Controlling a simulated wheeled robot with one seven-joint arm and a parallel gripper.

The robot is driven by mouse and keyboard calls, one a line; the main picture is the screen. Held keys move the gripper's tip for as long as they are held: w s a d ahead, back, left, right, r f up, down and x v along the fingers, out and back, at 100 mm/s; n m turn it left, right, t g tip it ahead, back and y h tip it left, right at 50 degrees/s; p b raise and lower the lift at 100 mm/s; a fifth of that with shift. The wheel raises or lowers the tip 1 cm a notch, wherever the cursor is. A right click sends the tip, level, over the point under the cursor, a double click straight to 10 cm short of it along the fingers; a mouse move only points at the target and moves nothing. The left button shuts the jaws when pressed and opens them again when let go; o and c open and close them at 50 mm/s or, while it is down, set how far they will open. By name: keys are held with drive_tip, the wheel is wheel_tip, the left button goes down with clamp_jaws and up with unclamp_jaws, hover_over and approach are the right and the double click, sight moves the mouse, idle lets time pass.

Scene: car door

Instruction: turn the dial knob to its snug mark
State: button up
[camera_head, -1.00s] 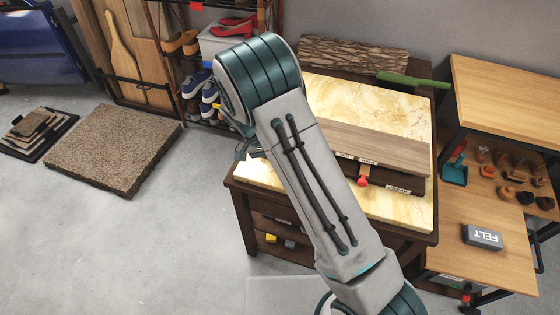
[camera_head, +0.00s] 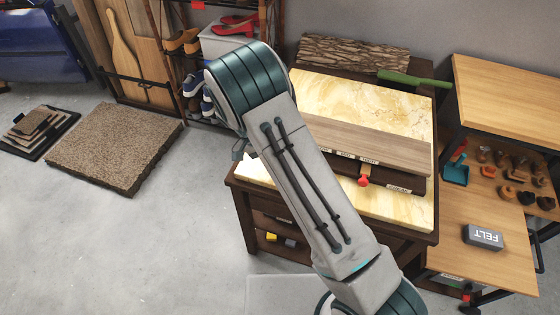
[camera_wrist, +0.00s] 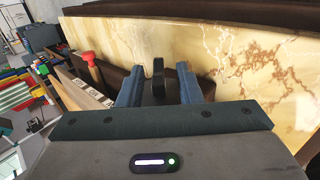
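In the wrist view a narrow dark upright piece (camera_wrist: 158,78), which looks like the dial knob's grip, stands between the two blue fingers of my gripper (camera_wrist: 160,92). The fingers are apart, with a visible gap on each side of the dark piece. I cannot tell how deep it sits between them. No snug mark or dial scale can be read. In the head view my arm hides my gripper and the dial knob.
A dark box with a wooden top (camera_head: 375,148), small labels and a red knob (camera_head: 364,181) stands on the yellow marble top (camera_head: 350,95). The red knob also shows left of my fingers in the wrist view (camera_wrist: 89,57). A side table (camera_head: 485,265) stands right.

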drive_tip(key=v, duration=1.3)
drive_tip(key=shift+a+r+b, duration=0.2)
drive_tip(key=shift+r+b, duration=0.1)
drive_tip(key=shift+r, duration=0.05)
drive_tip(key=s+d+r+n+t+y, duration=0.15)
drive_tip(key=s+d+r+y, duration=0.4)
drive_tip(key=d+r, duration=0.65)
drive_tip(key=s+d+n+t+y+p, duration=0.1)
drive_tip(key=s+d+t, duration=0.1)
drive_tip(key=s+d, duration=0.3)
drive_tip(key=s+d+n+t+y+p, duration=0.1)
drive_tip(key=s+d, duration=0.4)
drive_tip(key=s, duration=0.7)
drive_tip(key=shift+d+r+t, duration=0.15)
drive_tip(key=shift+r+t, duration=0.25)
drive_tip(key=shift+t, duration=0.15)
